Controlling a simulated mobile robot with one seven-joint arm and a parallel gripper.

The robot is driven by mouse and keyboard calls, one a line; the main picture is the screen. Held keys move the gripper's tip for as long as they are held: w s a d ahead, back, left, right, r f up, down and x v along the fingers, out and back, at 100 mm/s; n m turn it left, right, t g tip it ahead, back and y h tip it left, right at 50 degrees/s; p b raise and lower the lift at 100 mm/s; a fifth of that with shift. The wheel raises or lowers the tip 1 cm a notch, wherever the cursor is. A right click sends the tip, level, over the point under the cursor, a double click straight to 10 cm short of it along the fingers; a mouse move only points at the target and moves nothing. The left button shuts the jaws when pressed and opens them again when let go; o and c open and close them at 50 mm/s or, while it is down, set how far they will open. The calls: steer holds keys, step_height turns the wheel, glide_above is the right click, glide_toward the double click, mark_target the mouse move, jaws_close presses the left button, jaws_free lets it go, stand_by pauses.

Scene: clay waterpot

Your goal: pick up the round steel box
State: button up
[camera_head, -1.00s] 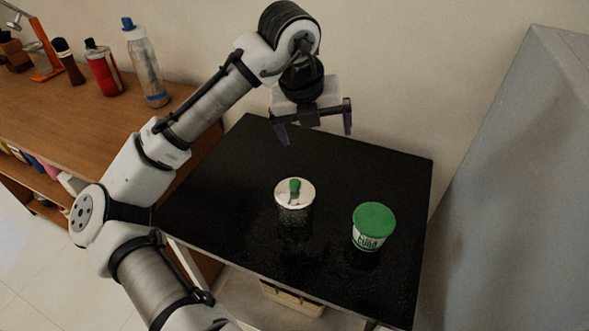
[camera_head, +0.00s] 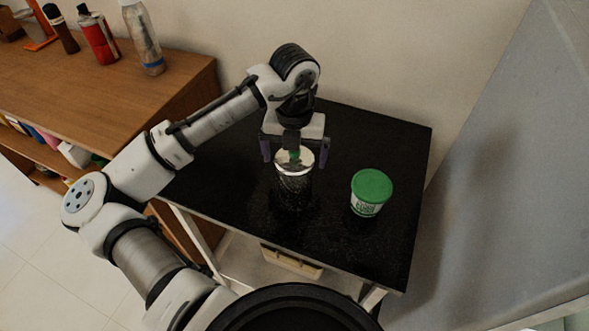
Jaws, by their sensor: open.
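The round steel box (camera_head: 295,183) stands upright on the black tabletop (camera_head: 230,204), a shiny cylinder with a mirror-like lid. A small green patch shows on its lid. My gripper (camera_head: 295,159) points down at the box's top, its jaws wide open. One finger shows left of the lid and one right of it. I cannot tell whether the fingertips reach below the lid's rim or touch the box. Part of the lid's far side is hidden behind the gripper.
A tub with a green lid (camera_head: 370,191) stands right of the steel box on the same tabletop. A wooden shelf (camera_head: 100,88) holding bottles is at the left. A grey panel (camera_head: 500,180) rises at the right. The table's front left is clear.

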mark_target(292, 187)
steer(key=shift+f, duration=1.6)
steer(key=c, duration=1)
steer(key=shift+r, duration=0.1)
steer(key=shift+c, duration=0.2)
